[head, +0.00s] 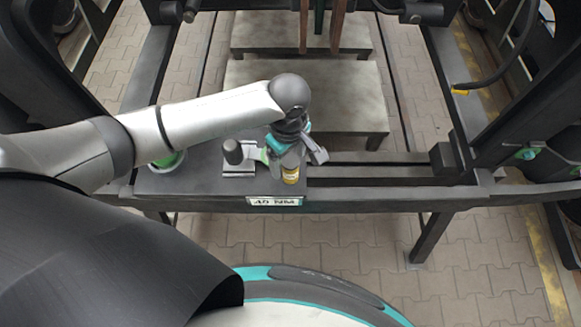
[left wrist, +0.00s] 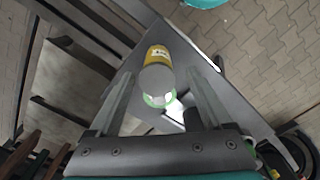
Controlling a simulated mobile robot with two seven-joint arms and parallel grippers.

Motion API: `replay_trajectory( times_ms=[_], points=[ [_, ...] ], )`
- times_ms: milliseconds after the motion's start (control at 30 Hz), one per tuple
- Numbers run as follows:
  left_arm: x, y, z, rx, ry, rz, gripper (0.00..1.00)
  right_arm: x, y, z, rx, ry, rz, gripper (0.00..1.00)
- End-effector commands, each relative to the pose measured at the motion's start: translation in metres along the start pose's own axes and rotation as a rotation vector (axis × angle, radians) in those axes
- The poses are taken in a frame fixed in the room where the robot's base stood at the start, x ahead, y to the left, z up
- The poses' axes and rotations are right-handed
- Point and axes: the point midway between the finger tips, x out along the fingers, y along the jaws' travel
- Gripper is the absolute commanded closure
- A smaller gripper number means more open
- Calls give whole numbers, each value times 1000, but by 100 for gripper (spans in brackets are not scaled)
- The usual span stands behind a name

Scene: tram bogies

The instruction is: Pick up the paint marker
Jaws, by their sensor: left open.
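My right gripper is out of view.
A grey bracket with a black knob (head: 234,153) stands close left of my gripper. A green-rimmed cup (head: 167,161) is farther left, beneath my arm. A label plate (head: 274,201) is on the bench's front edge. Dark rails (head: 390,171) run to the right.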

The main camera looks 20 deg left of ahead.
Motion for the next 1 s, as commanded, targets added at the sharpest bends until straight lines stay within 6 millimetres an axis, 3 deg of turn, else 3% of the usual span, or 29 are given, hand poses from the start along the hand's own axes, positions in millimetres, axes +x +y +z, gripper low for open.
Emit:
replay_trajectory(
  times_ms=[233, 533, 1000],
  points=[
    [37, 3, 2, 1, 1, -1, 17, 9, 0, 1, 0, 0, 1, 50],
    [41, 3, 2, 1, 1, 1, 17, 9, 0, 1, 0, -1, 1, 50],
    [41, 3, 2, 1, 1, 1, 68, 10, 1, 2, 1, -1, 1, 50]
  ],
)
